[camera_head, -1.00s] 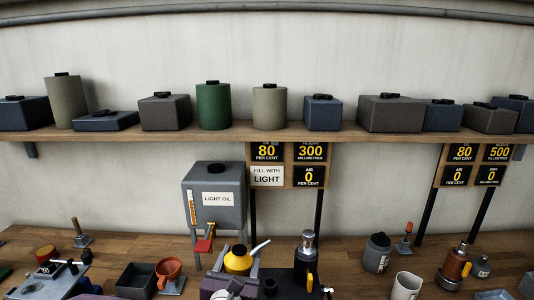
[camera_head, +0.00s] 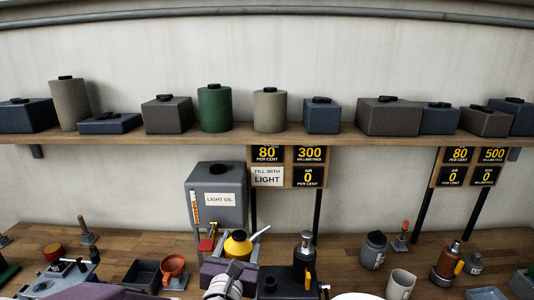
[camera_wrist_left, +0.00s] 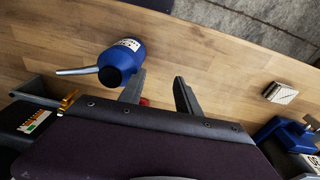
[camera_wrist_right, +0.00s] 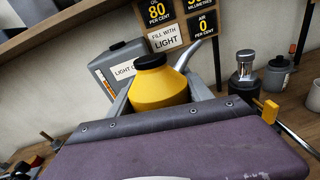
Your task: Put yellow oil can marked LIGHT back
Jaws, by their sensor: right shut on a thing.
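The yellow oil can (camera_head: 237,245) has a black cap and a thin grey spout pointing up to the right. My right gripper (camera_head: 232,258) is shut on it, and the can also shows between the fingers in the right wrist view (camera_wrist_right: 160,88). The can is in front of the grey LIGHT OIL tank (camera_head: 217,188). Its LIGHT marking does not show, and I cannot tell whether its base touches the bench. In the left wrist view my left gripper (camera_wrist_left: 158,92) is open and empty, with a blue oil can (camera_wrist_left: 122,58) beside its left finger.
A wooden bench (camera_head: 125,240) holds a dark tray (camera_head: 147,272), an orange cup (camera_head: 172,267), a black device with a silver top (camera_head: 303,262) and a white cup (camera_head: 400,284). A shelf (camera_head: 340,140) with containers runs above. Sign boards (camera_head: 287,165) stand behind.

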